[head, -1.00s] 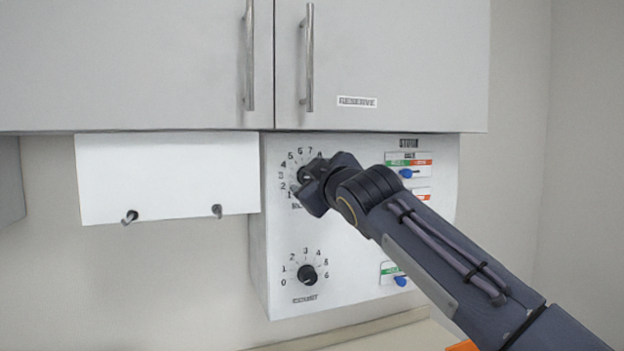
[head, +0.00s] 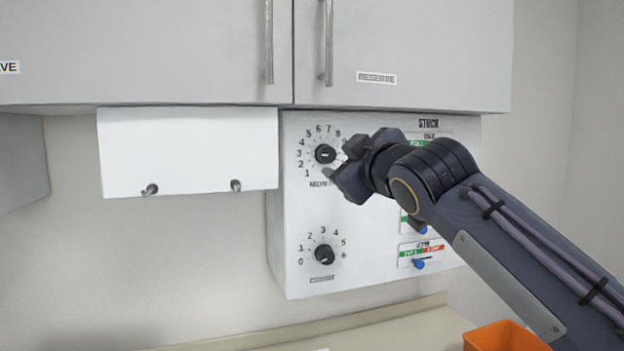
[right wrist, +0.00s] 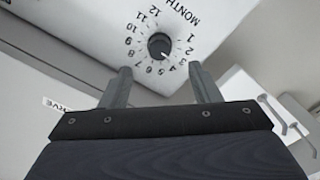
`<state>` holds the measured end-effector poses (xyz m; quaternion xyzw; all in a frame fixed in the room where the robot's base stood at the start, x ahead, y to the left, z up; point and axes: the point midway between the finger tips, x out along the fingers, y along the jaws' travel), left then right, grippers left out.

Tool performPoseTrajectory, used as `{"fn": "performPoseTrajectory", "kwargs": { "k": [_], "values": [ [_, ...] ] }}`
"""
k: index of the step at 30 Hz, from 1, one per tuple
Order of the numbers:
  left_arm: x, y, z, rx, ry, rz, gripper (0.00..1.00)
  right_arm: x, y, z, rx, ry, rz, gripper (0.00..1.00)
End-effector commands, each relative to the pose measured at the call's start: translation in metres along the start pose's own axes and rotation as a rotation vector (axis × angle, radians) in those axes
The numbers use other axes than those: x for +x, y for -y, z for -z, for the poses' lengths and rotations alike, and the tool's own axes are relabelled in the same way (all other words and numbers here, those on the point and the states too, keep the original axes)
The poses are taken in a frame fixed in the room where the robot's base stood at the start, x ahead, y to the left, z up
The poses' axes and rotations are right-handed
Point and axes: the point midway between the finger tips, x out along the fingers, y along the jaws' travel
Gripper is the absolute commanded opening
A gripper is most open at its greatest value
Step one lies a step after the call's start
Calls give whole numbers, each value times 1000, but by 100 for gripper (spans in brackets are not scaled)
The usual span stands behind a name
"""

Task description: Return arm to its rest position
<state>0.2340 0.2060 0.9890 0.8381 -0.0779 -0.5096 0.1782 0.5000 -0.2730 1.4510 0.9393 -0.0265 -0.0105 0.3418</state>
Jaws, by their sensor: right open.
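My right arm (head: 500,225) comes in from the lower right of the head view. Its right gripper (head: 342,164) is beside the upper black knob (head: 325,154) on the white wall panel (head: 300,220), apart from it. In the right wrist view the right gripper (right wrist: 160,88) has its two fingers spread, with nothing between them. A black knob (right wrist: 160,45) with a ring of numbers shows beyond the fingertips. My left gripper is in neither view.
Grey cabinets (head: 420,50) hang above the panel. A white board (head: 185,150) with two pegs is at its left. A lower black knob (head: 324,254) and a blue slider (head: 418,264) are on the panel. An orange bin (head: 505,338) stands on the counter (head: 400,335).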

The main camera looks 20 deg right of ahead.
Motion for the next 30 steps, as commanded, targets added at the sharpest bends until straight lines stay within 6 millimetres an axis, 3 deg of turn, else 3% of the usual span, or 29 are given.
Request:
{"fn": "performPoseTrajectory", "kwargs": {
  "k": [5,8,11,17,21,25,30],
  "values": [
    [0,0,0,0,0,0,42,-1,3,-5,7,10,9,56],
    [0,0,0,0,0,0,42,-8,18,-26,42,57,50,56],
    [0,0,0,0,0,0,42,-24,46,-67,116,150,126,56],
    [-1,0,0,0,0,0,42,-79,125,-166,336,397,295,56],
    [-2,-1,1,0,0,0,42,-129,183,-225,506,573,395,56],
    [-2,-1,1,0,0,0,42,-180,239,-271,673,733,475,56],
    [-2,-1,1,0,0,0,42,-236,300,-306,858,894,552,56]
  ]
}}
